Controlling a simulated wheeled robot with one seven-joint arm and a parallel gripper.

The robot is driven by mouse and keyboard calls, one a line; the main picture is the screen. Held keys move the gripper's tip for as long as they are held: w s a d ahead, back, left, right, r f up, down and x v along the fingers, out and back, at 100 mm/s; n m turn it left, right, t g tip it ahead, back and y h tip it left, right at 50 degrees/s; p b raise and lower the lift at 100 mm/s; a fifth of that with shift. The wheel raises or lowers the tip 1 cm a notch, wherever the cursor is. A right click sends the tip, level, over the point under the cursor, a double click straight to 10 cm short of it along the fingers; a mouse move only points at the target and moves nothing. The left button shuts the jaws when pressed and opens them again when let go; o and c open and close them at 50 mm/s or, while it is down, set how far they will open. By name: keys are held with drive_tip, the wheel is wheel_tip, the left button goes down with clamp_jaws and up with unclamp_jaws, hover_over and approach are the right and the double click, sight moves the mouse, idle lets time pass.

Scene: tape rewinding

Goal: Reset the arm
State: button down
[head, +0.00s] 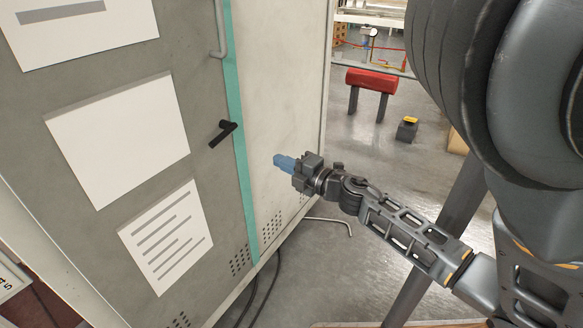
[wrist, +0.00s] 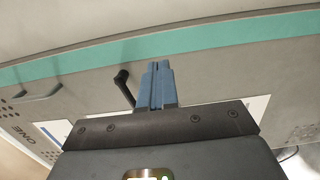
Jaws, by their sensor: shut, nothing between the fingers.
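My gripper (head: 284,163) is at the end of my outstretched arm, in front of the pale side of a tall cabinet (head: 275,90). Its blue fingers are together with nothing between them. In the wrist view the shut fingers (wrist: 158,82) point toward the cabinet's teal strip (wrist: 200,50). A black lever handle (head: 222,134) sits on the cabinet's grey door, left of the gripper in the head view. The handle also shows in the wrist view (wrist: 124,86), just left of the fingers. In the head view the gripper and handle are apart.
White paper sheets (head: 118,138) are on the grey door. A grey pull handle (head: 219,28) is above the lever. A red-topped stand (head: 371,82) and a small black box with a yellow top (head: 407,128) are on the floor behind. Open floor (head: 330,270) lies below my arm.

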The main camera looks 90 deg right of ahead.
drive_tip(key=shift+v, duration=1.15)
drive_tip(key=shift+s, duration=0.1)
drive_tip(key=w+a+r+m+t+y+p, duration=0.1)
drive_tip(key=w+a+r+m+y+p, duration=0.2)
drive_tip(key=a, duration=0.9)
drive_tip(key=a+r+m+t+y+p, duration=0.15)
drive_tip(key=a+y, duration=0.25)
drive_tip(key=a, duration=0.7)
drive_tip(key=s+a+r+m+g+y+p, duration=0.1)
drive_tip(key=s+a+r+m+y+p, duration=0.1)
drive_tip(key=a, duration=0.7)
drive_tip(key=s+a+r+m+g+y+p, duration=0.1)
drive_tip(key=a+r+m, duration=0.3)
drive_tip(key=a, duration=0.5)
wheel_tip(320, 180, up, 2)
drive_tip(key=shift+s+r+y+p, duration=0.25)
drive_tip(key=shift+s+y+p, duration=0.2)
drive_tip(key=shift+s, duration=0.3)
drive_tip(key=shift+d, duration=0.1)
